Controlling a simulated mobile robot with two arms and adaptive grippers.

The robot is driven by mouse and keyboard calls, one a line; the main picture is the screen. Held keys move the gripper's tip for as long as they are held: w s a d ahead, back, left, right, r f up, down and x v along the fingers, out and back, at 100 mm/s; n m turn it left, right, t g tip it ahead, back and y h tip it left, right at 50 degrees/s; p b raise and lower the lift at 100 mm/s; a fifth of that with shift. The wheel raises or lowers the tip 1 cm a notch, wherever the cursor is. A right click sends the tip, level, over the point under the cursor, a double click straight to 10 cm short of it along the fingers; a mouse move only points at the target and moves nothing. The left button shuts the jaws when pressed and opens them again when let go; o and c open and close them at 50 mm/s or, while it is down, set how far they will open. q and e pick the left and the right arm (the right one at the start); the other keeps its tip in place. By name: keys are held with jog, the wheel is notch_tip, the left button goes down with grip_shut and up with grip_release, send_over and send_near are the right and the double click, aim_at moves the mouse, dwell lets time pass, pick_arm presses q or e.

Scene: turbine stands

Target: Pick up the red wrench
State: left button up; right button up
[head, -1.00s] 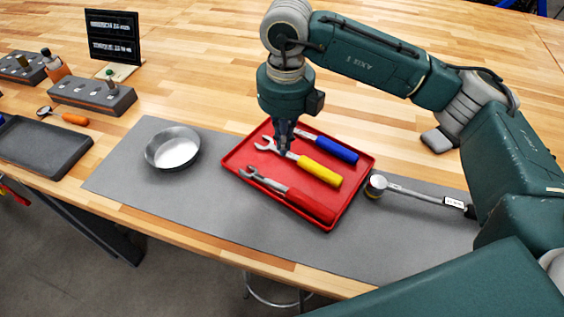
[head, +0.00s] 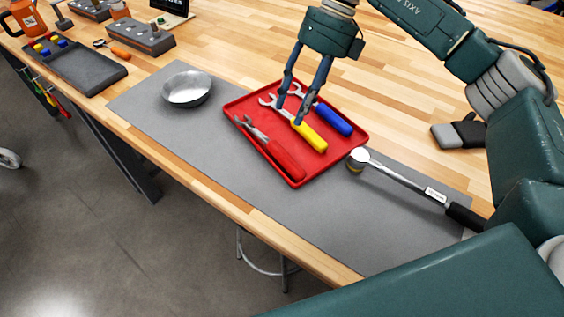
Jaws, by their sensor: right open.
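The red wrench (head: 284,159), with a red handle and a grey jaw end, lies in the red tray (head: 295,183) along its near left side. A yellow-handled wrench (head: 309,136) lies in the middle of the tray and a blue-handled wrench (head: 333,119) at the far side. My right gripper (head: 288,115) is open, fingers pointing down over the tray by the yellow wrench, beyond the red wrench. Nothing is between its fingers that I can be sure of; whether the tips touch the yellow wrench cannot be told. My left gripper is not in view.
A metal bowl (head: 187,88) stands on the grey mat (head: 220,140) left of the tray. A hammer-like tool (head: 400,178) lies right of the tray. A dark tray (head: 75,72) and grey holder blocks (head: 135,39) are at the far left. The mat's near part is clear.

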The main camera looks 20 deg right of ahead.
jog(key=p, duration=0.1)
send_over(276, 146)
jog(key=w+d, duration=0.1)
jog(key=d, duration=0.2)
notch_tip(276, 146, down, 4)
jog(key=shift+s+a+f, duration=0.1)
jog(key=shift+a+f, duration=0.2)
jog(key=shift+f, duration=0.2)
jog(key=shift+s+f, duration=0.1)
jog(key=shift+f, duration=0.1)
jog(key=p+x, duration=0.2)
jog(key=x, duration=0.2)
jog(key=shift+a+f, duration=0.15)
jog(key=shift+a, duration=0.05)
jog(key=shift+a+f, duration=0.1)
jog(key=shift+f, duration=0.2)
jog(key=shift+c, duration=0.8)
jog(key=c, duration=0.9)
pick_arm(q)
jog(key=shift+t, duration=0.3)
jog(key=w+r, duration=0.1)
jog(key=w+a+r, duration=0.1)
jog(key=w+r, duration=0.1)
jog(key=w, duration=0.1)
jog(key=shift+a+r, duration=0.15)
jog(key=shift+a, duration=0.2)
pick_arm(e)
grip_shut()
jog(key=shift+r, duration=0.15)
